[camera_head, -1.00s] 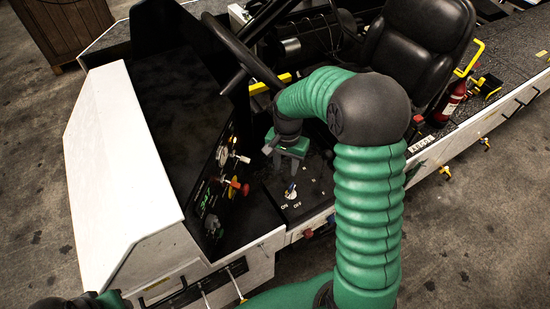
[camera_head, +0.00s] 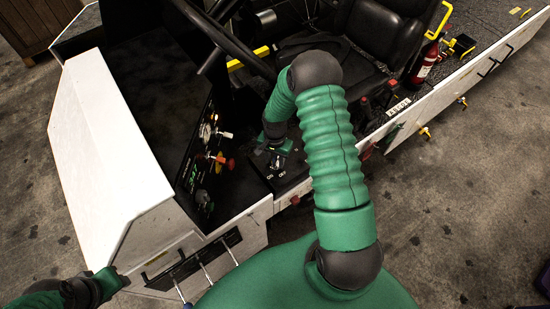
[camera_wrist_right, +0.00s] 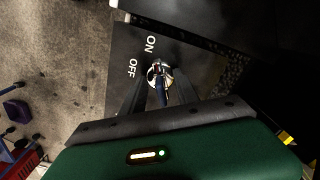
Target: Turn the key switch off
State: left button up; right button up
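The key switch (camera_wrist_right: 158,72) has a round silver collar and a key with a dark blue part. It sits on a black panel (camera_wrist_right: 113,82) with white ON and OFF labels beside it. My right gripper (camera_wrist_right: 159,88) is open, with one dark finger on each side of the key; I cannot tell whether they touch it. In the head view my right gripper (camera_head: 275,152) is low over the panel (camera_head: 291,181) and mostly hides the switch. My left gripper (camera_head: 118,279) is at the lower left, near the white body's front corner; its fingers are unclear.
The steering wheel (camera_head: 222,38) and black seat (camera_head: 385,35) are behind. The white body side (camera_head: 245,222) lies in front. Open concrete floor is at right.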

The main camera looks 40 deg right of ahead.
jog(key=shift+w+a+f, duration=0.1)
jog(key=shift+a, duration=0.05)
jog(key=shift+w, duration=0.1)
jog(key=shift+c, duration=0.8)
jog(key=shift+d+f, duration=0.15)
jog(key=shift+d, duration=0.15)
jog(key=c, duration=0.5)
jog(key=shift+d, duration=0.1)
grip_shut()
